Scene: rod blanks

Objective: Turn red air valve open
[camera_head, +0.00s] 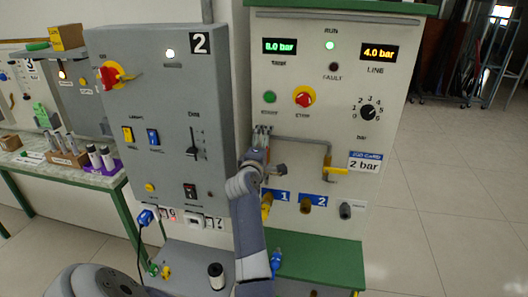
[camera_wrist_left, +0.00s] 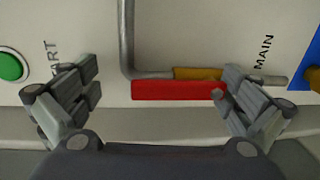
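The red valve handle (camera_wrist_left: 180,90) lies lengthwise across the left wrist view, beside a brass valve body (camera_wrist_left: 198,73) on a grey pipe (camera_wrist_left: 126,35). The word MAIN is printed near its right end. My left gripper (camera_wrist_left: 162,88) is open, with one finger to the left of the handle and the other at its right end. The right finger overlaps that end; I cannot tell whether they touch. In the head view my left gripper (camera_head: 262,138) is at the air panel (camera_head: 300,130) and hides the red handle. My right gripper is not in view.
The air panel has a yellow valve (camera_head: 335,171), a red knob (camera_head: 303,97), a green button (camera_head: 269,97) and a dial (camera_head: 369,112). Displays read 8.0 and 4.0 bar. A grey electrical cabinet (camera_head: 150,140) stands to the left. The floor at right is clear.

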